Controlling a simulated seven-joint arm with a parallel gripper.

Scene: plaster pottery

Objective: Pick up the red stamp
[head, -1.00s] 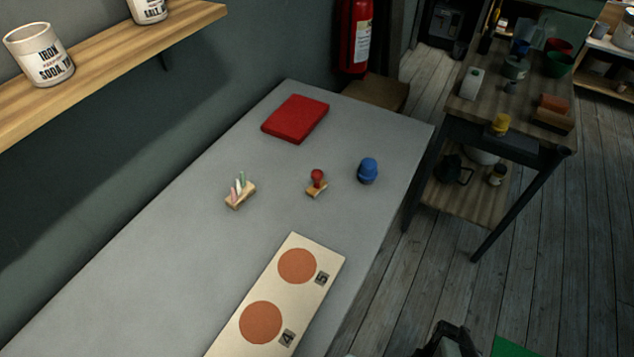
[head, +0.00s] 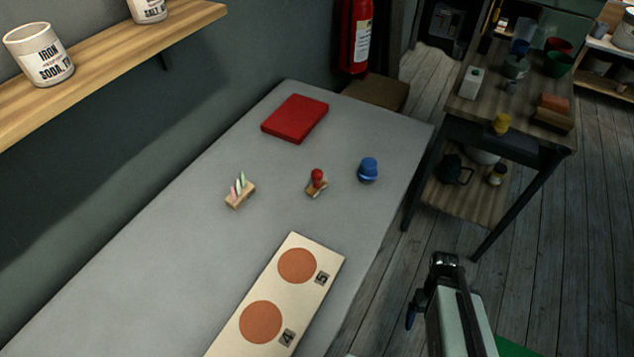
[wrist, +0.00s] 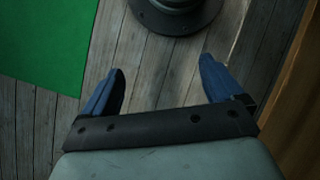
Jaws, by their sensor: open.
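The red stamp (head: 317,179) stands upright on the grey table (head: 200,250), with a round red knob on a small wooden base. It is left of a blue rounded object (head: 368,170). My gripper (head: 412,310) is beyond the table's right edge, in front of and to the right of the stamp, well apart from it. In the wrist view my gripper (wrist: 162,82) shows two blue fingers spread wide with nothing between them. The wrist view shows the floor and not the stamp.
A wooden holder with pale sticks (head: 239,193) stands left of the stamp. A red flat block (head: 296,118) lies behind. A board with orange circles (head: 285,275) lies in front. A dark side table (head: 500,110) stands at right. Bare table surrounds the stamp.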

